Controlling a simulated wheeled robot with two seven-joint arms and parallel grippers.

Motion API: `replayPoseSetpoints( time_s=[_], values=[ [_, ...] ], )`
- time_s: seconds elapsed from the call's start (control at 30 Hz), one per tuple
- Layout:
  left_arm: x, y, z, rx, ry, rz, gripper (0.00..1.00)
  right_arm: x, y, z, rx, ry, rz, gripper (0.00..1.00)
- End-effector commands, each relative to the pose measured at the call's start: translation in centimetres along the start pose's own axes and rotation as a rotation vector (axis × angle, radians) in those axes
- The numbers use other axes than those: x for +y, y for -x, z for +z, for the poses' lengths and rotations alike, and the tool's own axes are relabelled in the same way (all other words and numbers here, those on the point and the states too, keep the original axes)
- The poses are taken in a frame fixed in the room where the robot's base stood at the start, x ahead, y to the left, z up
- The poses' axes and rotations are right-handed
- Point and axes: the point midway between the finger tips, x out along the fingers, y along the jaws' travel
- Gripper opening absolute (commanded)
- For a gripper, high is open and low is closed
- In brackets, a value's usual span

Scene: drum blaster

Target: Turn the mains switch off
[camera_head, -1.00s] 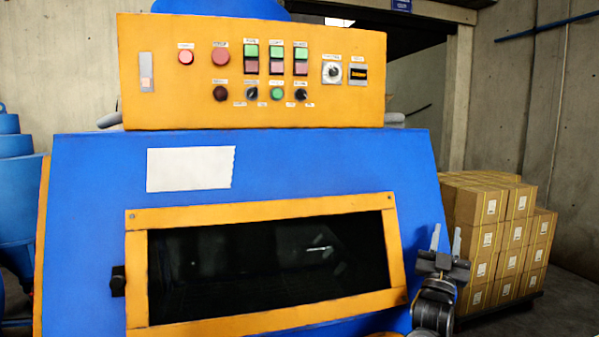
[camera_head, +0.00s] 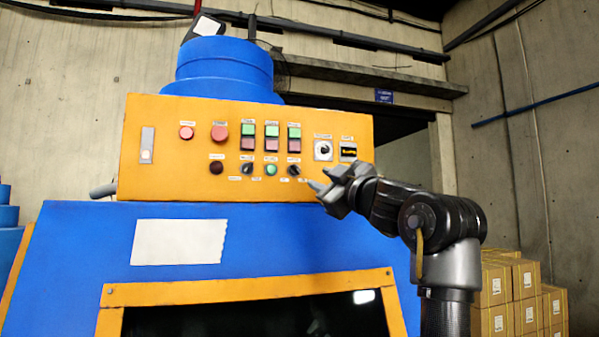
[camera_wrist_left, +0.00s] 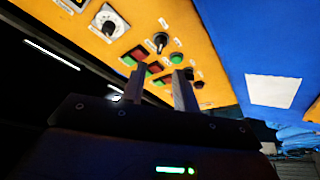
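The orange control panel (camera_head: 190,185) sits on top of the blue machine (camera_head: 90,240). Near its right end is a rotary switch (camera_head: 324,149) on a white plate; it also shows in the left wrist view (camera_wrist_left: 109,21). Two black knobs sit on the lower row, the right one (camera_head: 294,170) closest to my left gripper. The labels are too small to read, so I cannot confirm which one is the mains switch. My left gripper (camera_head: 324,180) is open and empty, in front of the panel's lower right part. Its two separated fingers (camera_wrist_left: 160,88) show in the left wrist view. My right gripper is out of view.
Stacked cartons (camera_head: 510,295) stand at the right, below my arm.

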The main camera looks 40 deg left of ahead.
Motion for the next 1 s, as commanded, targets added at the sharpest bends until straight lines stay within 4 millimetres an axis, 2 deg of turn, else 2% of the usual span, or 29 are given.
replayPoseSetpoints(
  time_s=[0.03,0.3,0.5,0.7,0.97,1.0],
  values=[
    [0.2,-0.8,-0.3,-0.001,0.0,-0.002,0.3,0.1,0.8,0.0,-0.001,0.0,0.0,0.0],
    [0.3,-6.0,-0.4,0.003,-0.003,-0.002,0.3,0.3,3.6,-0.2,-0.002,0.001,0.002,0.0],
    [0.2,-8.7,-0.3,0.003,-0.002,0.0,0.3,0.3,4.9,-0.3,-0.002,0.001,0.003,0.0],
    [0.1,-9.8,-0.1,0.002,-0.001,0.0,0.3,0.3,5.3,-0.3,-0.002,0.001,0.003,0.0],
    [0.0,-9.8,0.0,0.002,0.0,0.001,0.3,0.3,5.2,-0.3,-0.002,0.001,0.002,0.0],
    [0.0,-9.8,0.0,0.002,0.0,0.001,0.25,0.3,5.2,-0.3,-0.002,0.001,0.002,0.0]
  ],
)
